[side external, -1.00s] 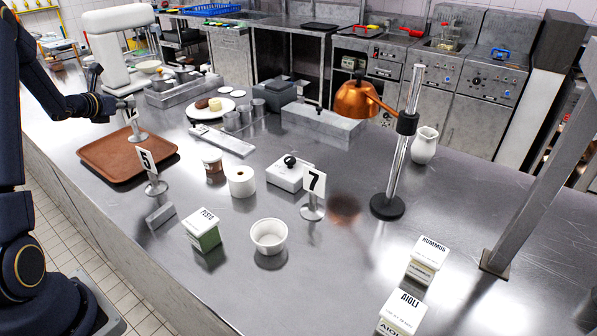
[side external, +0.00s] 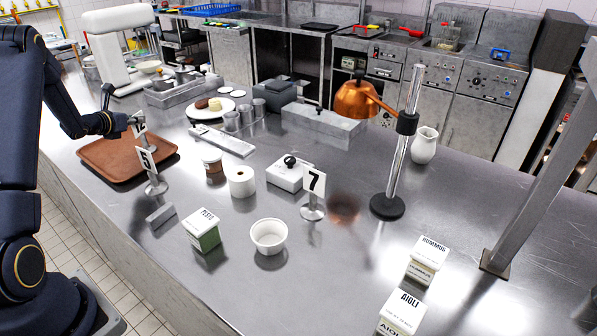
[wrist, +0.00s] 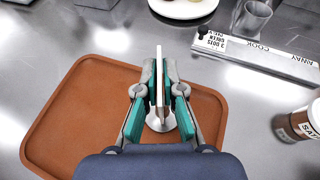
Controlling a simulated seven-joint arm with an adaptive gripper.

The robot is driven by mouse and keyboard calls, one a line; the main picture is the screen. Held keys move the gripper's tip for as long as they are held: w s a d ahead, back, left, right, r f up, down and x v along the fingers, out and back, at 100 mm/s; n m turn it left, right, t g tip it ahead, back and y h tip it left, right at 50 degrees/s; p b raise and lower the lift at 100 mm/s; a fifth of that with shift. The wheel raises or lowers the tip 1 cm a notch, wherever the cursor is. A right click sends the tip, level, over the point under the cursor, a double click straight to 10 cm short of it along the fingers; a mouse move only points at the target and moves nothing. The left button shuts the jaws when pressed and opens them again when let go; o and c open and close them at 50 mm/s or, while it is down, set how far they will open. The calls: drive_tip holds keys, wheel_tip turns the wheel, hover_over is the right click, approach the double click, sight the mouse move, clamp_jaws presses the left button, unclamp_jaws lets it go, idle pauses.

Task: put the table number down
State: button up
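My gripper (side external: 136,119) is shut on a table number, a thin white card on a metal stem with a round foot. In the wrist view, the card (wrist: 159,68) stands edge-on between my fingertips (wrist: 160,88), with the round metal foot (wrist: 161,122) below them. The held card also shows in the side view (side external: 140,130), over the right part of the brown tray (side external: 100,150). I cannot tell whether its foot touches anything. Table number 5 (side external: 149,160) stands in front of it and partly hides it. Table number 7 (side external: 314,183) stands farther right on the counter.
A brown-lidded jar (side external: 212,162) and a white roll (side external: 241,182) stand right of the tray. A labelled metal bar (side external: 223,140) lies behind them. A pesto box (side external: 202,232) and a white bowl (side external: 269,236) are nearer. The tray's left part is bare.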

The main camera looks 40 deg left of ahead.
drive_tip(key=o, duration=0.4)
drive_tip(key=shift+c, duration=0.2)
drive_tip(key=shift+r, duration=0.1)
